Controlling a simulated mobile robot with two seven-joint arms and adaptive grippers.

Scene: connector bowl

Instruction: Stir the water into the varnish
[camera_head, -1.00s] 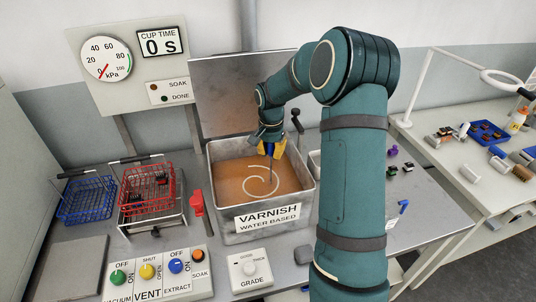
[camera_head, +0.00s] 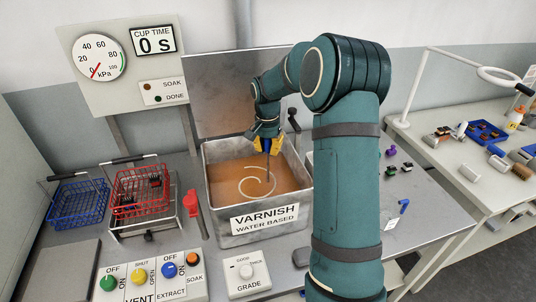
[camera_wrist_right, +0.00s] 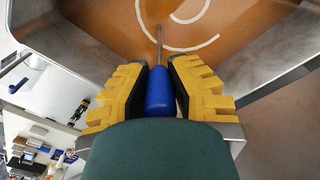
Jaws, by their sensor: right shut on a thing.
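The tank labelled varnish (camera_head: 265,218) is an open metal box. It holds orange-brown varnish (camera_head: 225,178) with a pale spiral streak (camera_head: 257,194) on its surface. My right gripper (camera_head: 266,145) reaches over the back part of the tank and is shut on a stirrer. In the right wrist view the stirrer's blue handle (camera_wrist_right: 160,92) sits between the yellow finger pads, and its thin metal rod (camera_wrist_right: 159,42) points down to the varnish. The exact depth of the tip is hard to tell. My left gripper is not in view.
A red wire basket (camera_head: 138,204) on a stand and a blue wire basket (camera_head: 77,216) are left of the tank. A red-handled lever (camera_head: 192,200) stands by its left wall. A control panel (camera_head: 150,282) and grade meter (camera_head: 246,275) are in front. My right arm hides the area right of the tank.

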